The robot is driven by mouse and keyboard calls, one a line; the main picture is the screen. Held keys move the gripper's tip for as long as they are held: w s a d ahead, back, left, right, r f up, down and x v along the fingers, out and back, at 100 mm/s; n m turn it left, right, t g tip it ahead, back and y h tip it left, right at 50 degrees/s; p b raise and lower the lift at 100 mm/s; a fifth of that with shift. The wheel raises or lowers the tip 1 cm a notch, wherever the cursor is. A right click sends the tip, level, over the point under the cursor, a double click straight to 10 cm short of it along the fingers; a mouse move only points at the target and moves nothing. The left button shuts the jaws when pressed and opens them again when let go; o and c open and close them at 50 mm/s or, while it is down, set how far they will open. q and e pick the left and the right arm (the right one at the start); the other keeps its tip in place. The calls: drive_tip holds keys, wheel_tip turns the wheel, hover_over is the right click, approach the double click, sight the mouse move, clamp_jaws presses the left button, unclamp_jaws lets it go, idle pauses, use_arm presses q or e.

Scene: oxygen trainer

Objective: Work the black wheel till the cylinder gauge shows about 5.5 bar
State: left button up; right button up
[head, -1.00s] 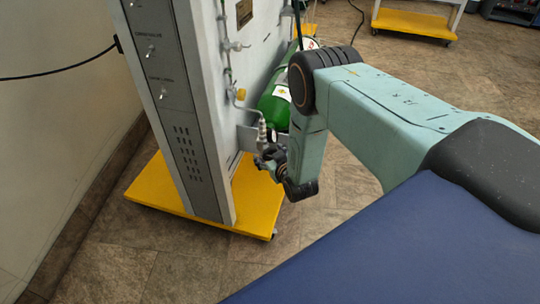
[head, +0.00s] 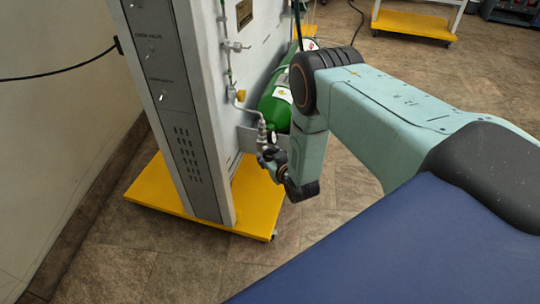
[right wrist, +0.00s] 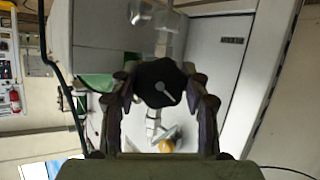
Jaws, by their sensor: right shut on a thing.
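The black wheel (right wrist: 158,82) sits between the two fingers of my right gripper (right wrist: 162,90) in the right wrist view; a light line marks its dark face. In the head view my right gripper (head: 268,157) is low at the panel's side, at the end of a thin metal pipe, and hides most of the wheel. It is shut on the wheel. A green cylinder (head: 273,108) stands behind the pipe, partly hidden by my arm. A small pale round face (head: 272,137), perhaps a gauge, shows just above the gripper; no reading is legible. My left gripper is out of view.
The grey trainer panel (head: 180,120) stands on a yellow wheeled base (head: 255,205). A yellow fitting (head: 240,95) is on its pipework. A wall with a black cable is at left. Another yellow base (head: 415,25) stands far back. Floor in front of the trainer is clear.

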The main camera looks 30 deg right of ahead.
drive_tip(key=m+y+b, duration=0.1)
drive_tip(key=m+y, duration=0.1)
drive_tip(key=shift+d+m, duration=0.1)
drive_tip(key=shift+m, duration=0.3)
drive_tip(key=m+t+y+b, duration=0.1)
drive_tip(key=m+y+b, duration=0.1)
drive_tip(key=shift+f+m, duration=0.1)
drive_tip(key=shift+m, duration=0.3)
drive_tip(key=shift+m+y+b, duration=0.3)
drive_tip(key=shift+m+b, duration=0.3)
drive_tip(key=shift+b, duration=0.1)
drive_tip(key=o, duration=1.2)
drive_tip(key=shift+c, duration=0.2)
drive_tip(key=shift+s, duration=0.1)
